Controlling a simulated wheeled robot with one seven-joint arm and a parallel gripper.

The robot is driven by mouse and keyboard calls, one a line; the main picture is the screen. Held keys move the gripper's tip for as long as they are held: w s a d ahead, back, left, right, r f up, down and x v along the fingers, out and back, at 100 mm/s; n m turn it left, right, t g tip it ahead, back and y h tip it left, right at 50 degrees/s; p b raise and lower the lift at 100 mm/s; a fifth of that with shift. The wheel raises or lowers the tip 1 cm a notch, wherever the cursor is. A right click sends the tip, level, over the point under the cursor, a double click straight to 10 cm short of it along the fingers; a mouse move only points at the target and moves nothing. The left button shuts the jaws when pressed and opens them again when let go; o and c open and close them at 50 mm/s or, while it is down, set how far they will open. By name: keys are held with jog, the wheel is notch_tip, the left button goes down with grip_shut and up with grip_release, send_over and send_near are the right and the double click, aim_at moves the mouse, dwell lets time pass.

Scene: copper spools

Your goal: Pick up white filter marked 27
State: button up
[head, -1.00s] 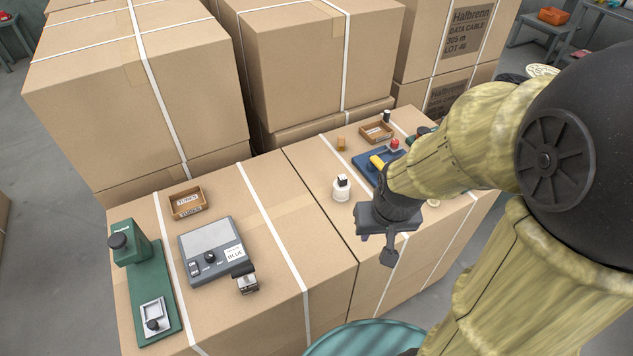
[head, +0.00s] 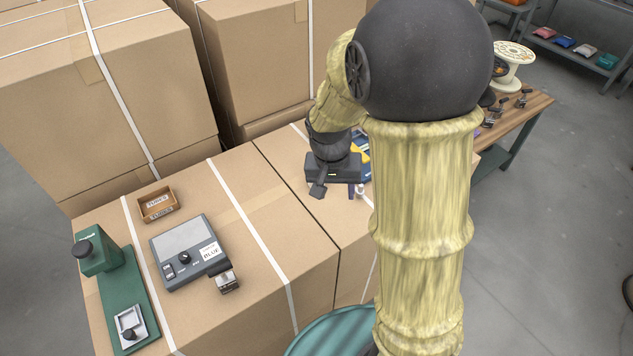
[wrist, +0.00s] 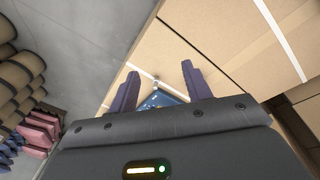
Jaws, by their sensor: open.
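No white filter with a readable 27 shows in either view now. A small whitish piece (head: 361,191) shows beside my gripper's fingers in the head view; I cannot tell what it is. In the wrist view a small pale thing (wrist: 156,84) shows between the open fingers, at the edge of a blue object (wrist: 161,100); no marking can be read. My gripper (wrist: 159,70) is open, with nothing seen held. It hangs over the right-hand carton in the head view (head: 355,189), and my arm hides most of that carton's top.
The left carton top holds a brown tray (head: 158,206), a grey scale-like device (head: 188,252), a small metal piece (head: 228,281) and a green press (head: 115,285). Tall cartons (head: 95,110) stand behind. A wooden bench (head: 515,115) with a white spool (head: 512,65) stands at right.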

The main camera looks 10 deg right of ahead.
jog(key=w+a+f+m+g+h+b, duration=0.1)
jog(key=w+f+m+h+b, duration=0.25)
jog(key=w+f, duration=0.4)
jog(key=w+a+f+m+t+h+b, duration=0.1)
jog(key=w+a+m+t+h+b, duration=0.2)
jog(key=w+a+m+h, duration=0.5)
jog(key=w+a+b, duration=0.1)
jog(key=w+a, duration=0.4)
jog(key=shift+f+b, duration=0.2)
jog(key=shift+b, duration=0.2)
jog(key=shift+d+h, duration=0.1)
jog(key=shift+h, duration=0.15)
jog(key=p+x, duration=0.1)
jog(key=x, duration=1.1)
jog(key=shift+f, duration=0.2)
jog(key=shift+s+d+p, duration=0.1)
jog(key=shift+p, duration=0.2)
